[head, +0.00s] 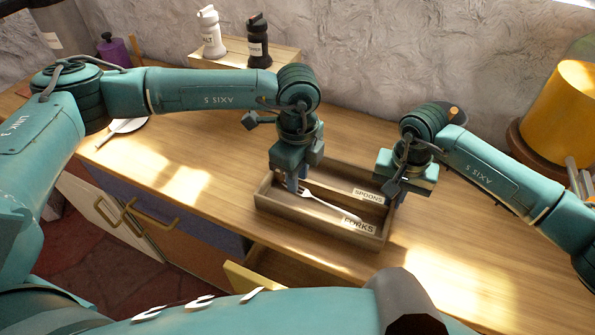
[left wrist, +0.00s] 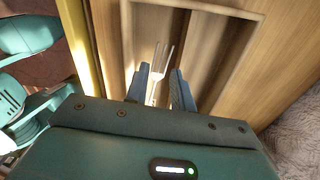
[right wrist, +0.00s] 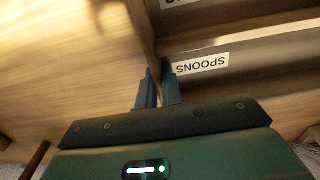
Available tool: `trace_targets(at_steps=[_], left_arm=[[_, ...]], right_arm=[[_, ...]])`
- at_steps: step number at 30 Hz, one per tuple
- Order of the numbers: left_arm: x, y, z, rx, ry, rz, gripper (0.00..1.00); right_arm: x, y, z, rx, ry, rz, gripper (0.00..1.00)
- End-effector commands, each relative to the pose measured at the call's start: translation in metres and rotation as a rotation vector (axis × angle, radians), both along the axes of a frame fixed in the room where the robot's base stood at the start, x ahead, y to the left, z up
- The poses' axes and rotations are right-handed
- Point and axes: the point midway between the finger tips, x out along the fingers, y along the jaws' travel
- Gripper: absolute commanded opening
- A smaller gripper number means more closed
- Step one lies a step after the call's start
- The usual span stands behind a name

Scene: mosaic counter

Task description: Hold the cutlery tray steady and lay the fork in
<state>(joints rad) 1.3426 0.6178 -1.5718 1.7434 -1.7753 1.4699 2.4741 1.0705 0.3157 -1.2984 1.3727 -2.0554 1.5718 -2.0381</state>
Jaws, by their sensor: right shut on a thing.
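The wooden cutlery tray (head: 268,204) sits on the counter, with compartments labelled FORKS and SPOONS. My left gripper (head: 293,186) is low over the tray's left part. In the left wrist view its two fingers (left wrist: 160,90) stand apart on either side of the fork (left wrist: 157,68), with a gap showing; the fork's rear handle is hidden there. My right gripper (right wrist: 158,90) is shut on the tray's right end wall, beside the SPOONS label (right wrist: 202,64).
A wooden stand (head: 225,54) with a white salt mill (head: 210,34) and a dark mill (head: 257,45) is at the back. A white plate or spoon rest (head: 122,127) lies at left, a yellow lamp (head: 560,110) stands at right. A yellow-fronted drawer (head: 250,281) is open below the tray.

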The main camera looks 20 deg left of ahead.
Motion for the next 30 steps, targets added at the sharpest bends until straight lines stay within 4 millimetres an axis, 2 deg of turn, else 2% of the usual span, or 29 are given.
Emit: trace_targets(at_steps=[1,7,14,17,20,30], left_arm=[[0.000,0.000,0.000,0.000,0.000,0.000,0.29],[0.000,0.000,0.000,0.000,0.000,0.000,0.44],[0.000,0.000,0.001,0.000,0.000,0.000,0.44],[0.000,0.000,0.008,0.000,-0.002,0.000,0.44],[0.001,0.000,0.022,-0.001,-0.005,0.000,0.44],[0.001,0.000,0.093,-0.001,-0.003,0.000,0.44]], right_arm=[[0.000,0.000,0.001,0.001,-0.001,0.000,0.00],[0.000,0.000,0.001,0.001,-0.001,0.000,0.00],[0.000,0.000,0.001,0.001,-0.001,0.000,0.00],[0.000,0.000,0.001,0.001,-0.001,0.000,0.00],[0.000,0.000,0.001,0.001,-0.001,0.000,0.00],[0.000,0.000,0.001,0.001,-0.001,0.000,0.00]])
